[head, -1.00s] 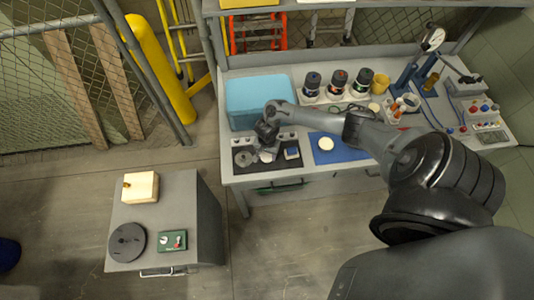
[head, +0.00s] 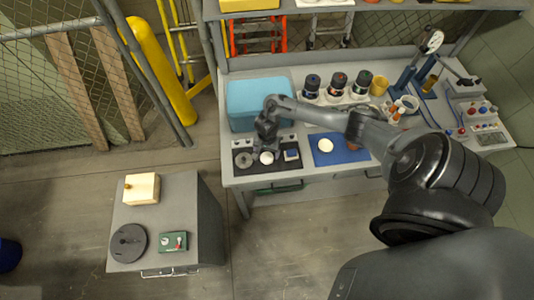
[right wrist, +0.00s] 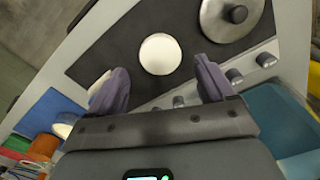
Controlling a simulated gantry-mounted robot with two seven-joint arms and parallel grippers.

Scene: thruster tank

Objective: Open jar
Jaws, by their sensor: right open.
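My right gripper (head: 267,146) is over the black mat at the left front of the workbench. In the right wrist view, its two fingers (right wrist: 163,88) are spread apart with nothing between them. A white round thing (right wrist: 160,54) lies on the mat beyond the fingertips; it also shows in the head view (head: 267,157). I cannot tell whether it is a jar or a lid. Several dark-lidded jars (head: 337,84) stand upright at the back of the bench, away from the gripper. My left gripper is not in view.
A silver disc with a black knob (right wrist: 232,16) lies beside the white thing. A small blue-topped item (head: 291,154) is to its right. A blue bin (head: 260,92) stands behind. A blue mat (head: 352,153) with a white disc is to the right. A grey cabinet (head: 190,205) stands front left.

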